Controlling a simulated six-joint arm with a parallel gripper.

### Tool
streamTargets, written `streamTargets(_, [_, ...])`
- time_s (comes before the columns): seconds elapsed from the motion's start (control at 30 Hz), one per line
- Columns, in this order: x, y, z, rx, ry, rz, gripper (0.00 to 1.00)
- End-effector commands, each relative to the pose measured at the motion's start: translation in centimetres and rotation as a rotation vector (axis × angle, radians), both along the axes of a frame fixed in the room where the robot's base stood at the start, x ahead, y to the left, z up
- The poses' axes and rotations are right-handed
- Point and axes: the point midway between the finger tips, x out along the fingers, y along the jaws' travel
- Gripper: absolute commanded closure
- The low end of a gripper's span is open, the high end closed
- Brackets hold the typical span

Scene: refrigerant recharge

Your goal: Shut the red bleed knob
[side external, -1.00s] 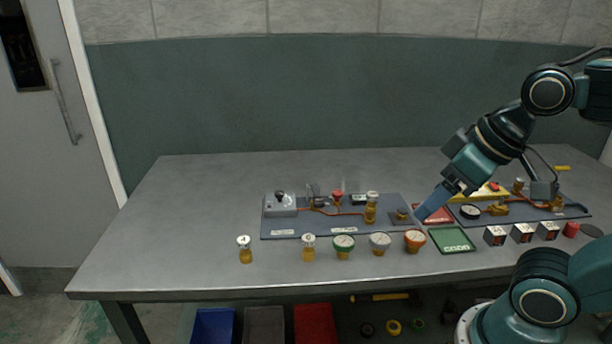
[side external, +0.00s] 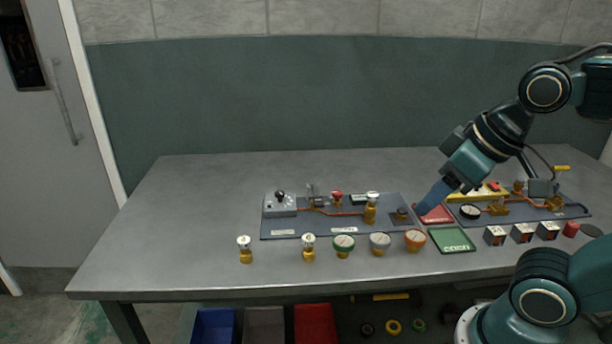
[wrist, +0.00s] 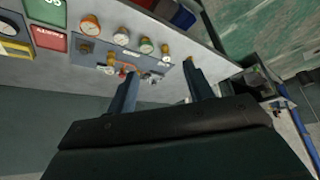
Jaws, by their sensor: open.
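The red bleed knob (side external: 337,195) stands near the back of the left dark panel (side external: 285,229), beside the copper line. My gripper (side external: 422,211) is to the right of the knob, above the panel's right end and the red tray, and well apart from the knob. In the wrist view my gripper (wrist: 161,70) has its two fingers spread with nothing between them.
A brass fitting (side external: 371,208) stands between the knob and my gripper. A grey switch box (side external: 280,204) is at the panel's left end. Several gauges, such as the orange one (side external: 415,240), and a green tray (side external: 452,240) line the front. The table's left side is clear.

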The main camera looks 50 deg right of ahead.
Motion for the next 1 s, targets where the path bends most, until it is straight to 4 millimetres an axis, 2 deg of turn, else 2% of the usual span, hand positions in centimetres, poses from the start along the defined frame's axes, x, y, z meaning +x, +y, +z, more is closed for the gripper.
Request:
streamTargets(0.23, [2.6,-0.5,0.9,-0.016,0.022,0.027,0.48])
streamTargets(0.47, [7.1,-1.8,1.9,-0.036,0.051,0.079,0.48])
streamTargets(0.77, [13.5,-5.1,1.8,-0.05,0.084,0.154,0.48])
streamTargets(1.0, [18.2,-8.7,0.5,-0.05,0.104,0.211,0.48])
